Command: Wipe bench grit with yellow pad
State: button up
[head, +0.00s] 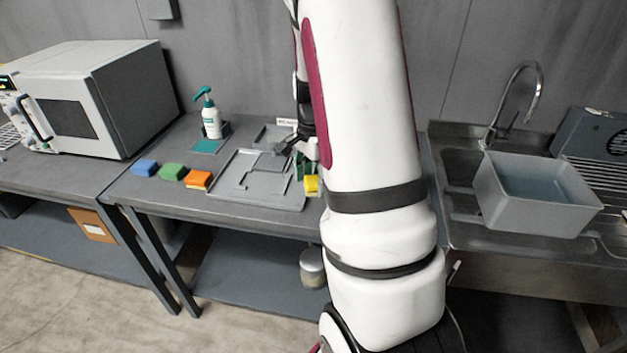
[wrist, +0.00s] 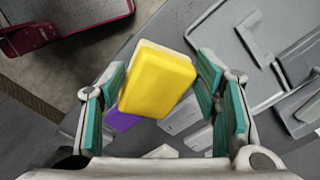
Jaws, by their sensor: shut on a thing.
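The yellow pad (head: 311,184) is low over the front right of the bench (head: 225,217), partly hidden by my arm in the head view. In the wrist view the yellow pad (wrist: 157,78) sits tilted between the teal-lined fingers of my gripper (wrist: 160,72), which is shut on it. My gripper (head: 305,166) is right of the shallow grey tray in the head view, half covered by my arm. I cannot tell whether the pad touches the bench. No grit can be made out in either view.
Blue (head: 145,168), green (head: 172,171) and orange (head: 198,179) pads lie left of the grey tray (head: 272,199). A pump bottle (head: 210,120) stands behind. A boxy oven (head: 90,100) is left; a sink with a tub (head: 535,205) is right. A purple piece (wrist: 122,120) shows below my gripper.

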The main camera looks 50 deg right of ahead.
jog(key=shift+a+f, duration=0.1)
jog(key=a+f+h, duration=0.1)
jog(key=w+a+f+t+h+b, duration=0.1)
jog(key=f, duration=0.1)
jog(key=shift+a+f, duration=0.15)
jog(key=shift+f, duration=0.15)
jog(key=shift+s, duration=0.1)
dwell(0.5)
